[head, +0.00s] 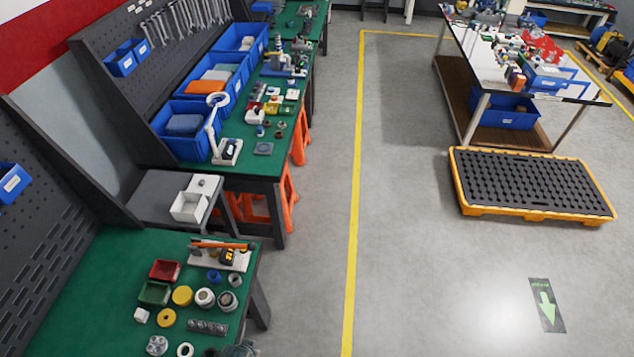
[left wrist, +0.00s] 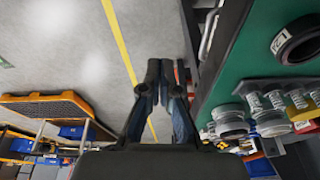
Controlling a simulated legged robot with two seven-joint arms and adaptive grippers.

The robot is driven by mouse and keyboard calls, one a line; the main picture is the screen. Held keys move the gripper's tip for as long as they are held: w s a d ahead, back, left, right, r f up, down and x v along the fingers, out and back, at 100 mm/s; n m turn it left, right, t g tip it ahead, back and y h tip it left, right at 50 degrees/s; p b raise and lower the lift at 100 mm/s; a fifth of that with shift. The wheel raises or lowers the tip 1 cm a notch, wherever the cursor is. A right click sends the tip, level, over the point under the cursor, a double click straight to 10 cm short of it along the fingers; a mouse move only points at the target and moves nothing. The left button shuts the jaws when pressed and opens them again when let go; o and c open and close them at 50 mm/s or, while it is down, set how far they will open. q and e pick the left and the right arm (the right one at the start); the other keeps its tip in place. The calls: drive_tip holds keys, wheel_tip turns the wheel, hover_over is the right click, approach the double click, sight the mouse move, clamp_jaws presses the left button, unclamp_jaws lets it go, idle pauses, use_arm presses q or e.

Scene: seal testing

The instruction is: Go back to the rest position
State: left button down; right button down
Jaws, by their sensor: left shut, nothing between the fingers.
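My left gripper (left wrist: 166,80) shows in the left wrist view. Its dark fingers are together with nothing held between them. It is above the grey floor, beside the edge of a green-topped bench (left wrist: 232,85). The near green workbench (head: 100,270) is at the lower left of the head view. A dark shape at the bottom edge of that view, near the bench corner, is too cut off to identify. My right gripper is not in view.
The near bench holds a red bin (head: 165,270), a green bin (head: 154,293), a yellow ring (head: 182,296) and other small parts. An orange-edged pallet (head: 535,184) lies on the floor at right. The grey floor around the yellow line (head: 351,240) is clear.

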use_arm(q)
drive_tip(key=s+f+g+b, duration=0.1)
drive_tip(key=s+f+b, duration=0.15)
drive_tip(key=f, duration=0.85)
drive_tip(key=s+f+b, duration=0.1)
drive_tip(key=s+f, duration=0.2)
drive_tip(key=f, duration=0.9)
drive_tip(key=s+a+f+g+b, duration=0.1)
drive_tip(key=s+a+f+b, duration=0.2)
drive_tip(key=s+f, duration=1.2)
drive_tip(key=shift+s+a, duration=0.2)
drive_tip(key=shift+s, duration=0.15)
